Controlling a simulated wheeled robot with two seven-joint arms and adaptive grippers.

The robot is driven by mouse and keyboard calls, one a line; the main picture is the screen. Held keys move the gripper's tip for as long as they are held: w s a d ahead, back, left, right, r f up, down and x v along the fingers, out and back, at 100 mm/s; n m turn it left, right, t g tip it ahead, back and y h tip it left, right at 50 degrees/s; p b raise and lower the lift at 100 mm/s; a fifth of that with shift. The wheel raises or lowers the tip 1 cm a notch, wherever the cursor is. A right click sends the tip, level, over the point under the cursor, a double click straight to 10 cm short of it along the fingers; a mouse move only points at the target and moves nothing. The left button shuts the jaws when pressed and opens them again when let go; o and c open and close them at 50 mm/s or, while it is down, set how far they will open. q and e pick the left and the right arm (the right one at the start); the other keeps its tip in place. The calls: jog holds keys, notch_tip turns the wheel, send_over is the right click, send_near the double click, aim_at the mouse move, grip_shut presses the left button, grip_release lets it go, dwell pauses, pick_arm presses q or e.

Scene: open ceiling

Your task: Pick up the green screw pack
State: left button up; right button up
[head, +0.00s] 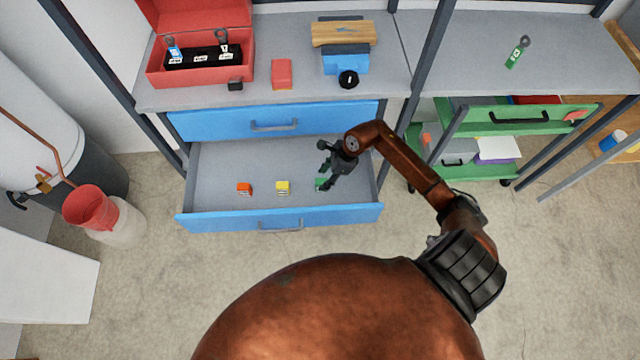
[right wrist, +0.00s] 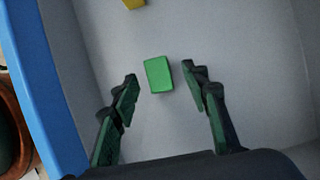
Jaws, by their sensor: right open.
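The green screw pack (right wrist: 158,75) lies on the grey floor of the open blue drawer. In the head view the green screw pack (head: 320,183) shows only in part beside my right gripper (head: 328,178), which hides the rest. In the right wrist view my right gripper (right wrist: 160,82) is open, with its two fingers on either side of the pack's near end and a gap at each side. It holds nothing. My left gripper is not in view.
The open drawer (head: 215,212) also holds an orange pack (head: 244,188) and a yellow pack (head: 282,187), to the left of the green one. A closed blue drawer (head: 220,124) sits above. The worktop carries a red toolbox (head: 240,70). A green cart (head: 480,172) stands at the right.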

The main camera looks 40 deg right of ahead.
aim_at(322, 181)
jog(key=x, duration=0.3)
jog(key=shift+a+f+b, duration=0.1)
jog(key=shift+f+b, duration=0.3)
jog(key=shift+s, duration=0.1)
jog(key=shift+c, duration=0.6)
grip_shut()
